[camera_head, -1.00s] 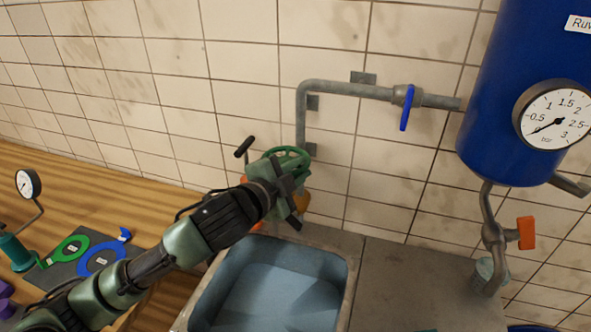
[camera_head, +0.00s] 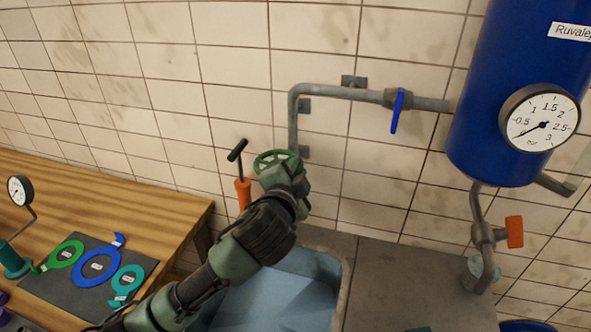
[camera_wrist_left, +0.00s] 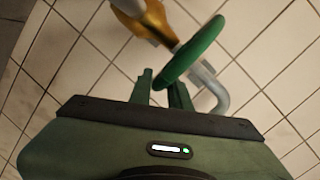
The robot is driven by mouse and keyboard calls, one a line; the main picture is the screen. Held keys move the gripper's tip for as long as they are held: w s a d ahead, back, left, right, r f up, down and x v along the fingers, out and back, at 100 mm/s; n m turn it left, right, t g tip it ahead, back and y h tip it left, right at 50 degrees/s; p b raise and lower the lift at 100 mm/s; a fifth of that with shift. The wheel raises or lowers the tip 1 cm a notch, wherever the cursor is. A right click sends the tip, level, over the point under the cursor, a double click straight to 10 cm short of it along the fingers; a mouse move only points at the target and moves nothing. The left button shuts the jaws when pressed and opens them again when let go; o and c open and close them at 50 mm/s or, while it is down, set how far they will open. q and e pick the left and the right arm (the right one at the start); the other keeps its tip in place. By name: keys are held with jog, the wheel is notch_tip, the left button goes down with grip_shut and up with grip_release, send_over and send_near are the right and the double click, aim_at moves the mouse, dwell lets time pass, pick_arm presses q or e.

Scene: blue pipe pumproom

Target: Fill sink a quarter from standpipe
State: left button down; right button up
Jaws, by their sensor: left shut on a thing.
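The green handwheel (camera_head: 276,157) sits at the lower end of the grey wall pipe, above the back of the sink (camera_head: 347,285). My left gripper (camera_head: 284,172) is at the wheel, and my wrist hides its jaws in the head view. In the left wrist view the wheel (camera_wrist_left: 193,50) is edge-on and its rim lies at my fingertips (camera_wrist_left: 163,83); the jaws are shut on it. A brass-coloured fitting (camera_wrist_left: 145,22) shows beyond it. The sink's inside looks blue; my arm covers part of it, and I cannot tell the water level. My right gripper is out of view.
A blue-lever valve (camera_head: 397,110) sits on the grey pipe (camera_head: 340,91) leading to a blue tank (camera_head: 500,90) with a gauge. A wooden bench (camera_head: 110,195) at left holds several coloured tags (camera_head: 95,266). An orange pump with a black handle (camera_head: 240,185) stands behind.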

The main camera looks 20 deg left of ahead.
pick_arm(q)
jog(key=c, duration=1.4)
grip_release()
jog(key=shift+d+f, duration=0.15)
jog(key=shift+f, duration=0.3)
jog(key=shift+r, duration=0.15)
jog(key=b+v, duration=0.2)
jog(key=v, duration=0.6)
